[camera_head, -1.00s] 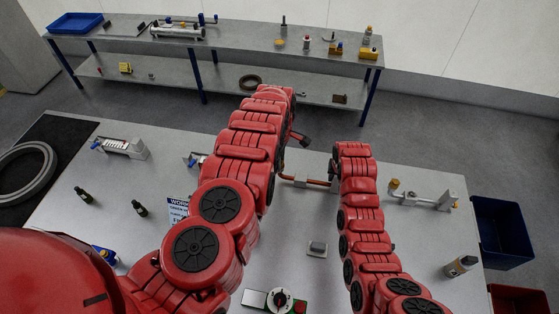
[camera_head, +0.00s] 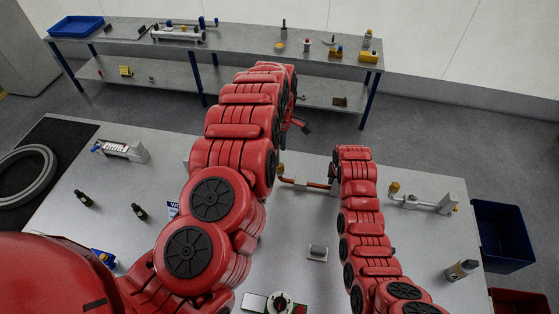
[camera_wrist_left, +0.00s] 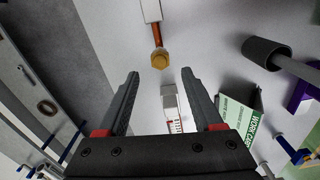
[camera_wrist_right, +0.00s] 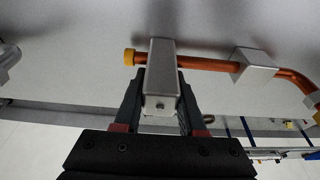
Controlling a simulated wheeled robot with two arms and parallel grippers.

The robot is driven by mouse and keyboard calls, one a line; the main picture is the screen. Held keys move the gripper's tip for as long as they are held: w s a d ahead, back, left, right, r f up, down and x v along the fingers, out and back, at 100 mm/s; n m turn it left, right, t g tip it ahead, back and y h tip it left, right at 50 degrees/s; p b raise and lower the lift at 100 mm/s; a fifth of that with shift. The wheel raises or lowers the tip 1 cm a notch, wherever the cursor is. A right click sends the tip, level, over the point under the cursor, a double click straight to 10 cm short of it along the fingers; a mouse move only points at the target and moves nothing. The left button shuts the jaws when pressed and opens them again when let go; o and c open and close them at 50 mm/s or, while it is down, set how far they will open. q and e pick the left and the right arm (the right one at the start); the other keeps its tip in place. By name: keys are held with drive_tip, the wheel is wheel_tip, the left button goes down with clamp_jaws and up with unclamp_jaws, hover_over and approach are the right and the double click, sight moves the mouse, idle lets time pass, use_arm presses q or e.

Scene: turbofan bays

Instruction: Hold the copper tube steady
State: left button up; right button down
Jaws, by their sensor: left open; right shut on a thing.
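The copper tube (camera_head: 318,185) lies across the middle of the bench, carried by grey blocks. In the right wrist view the tube (camera_wrist_right: 205,64) has a brass nut (camera_wrist_right: 129,57) at one end and a bend at the other. My right gripper (camera_wrist_right: 158,78) is shut with its fingers on both sides of the grey block (camera_wrist_right: 161,60) near the nut; the exact contact is partly hidden. My left gripper (camera_wrist_left: 160,80) is open and empty. A brass nut (camera_wrist_left: 159,60) on a copper end shows just beyond its fingertips, apart from them.
A second grey block (camera_wrist_right: 255,65) holds the tube near its bend. A grey fixture (camera_head: 425,201) stands right of my right arm. Bottles (camera_head: 139,211) stand at left, and a small grey block (camera_head: 317,252) lies in front. A blue bin (camera_head: 503,235) is beyond the bench's right edge.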

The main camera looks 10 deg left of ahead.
sight(280, 166)
use_arm(q)
drive_tip(key=shift+r, duration=2.6)
use_arm(e)
drive_tip(key=shift+c, duration=2)
unclamp_jaws()
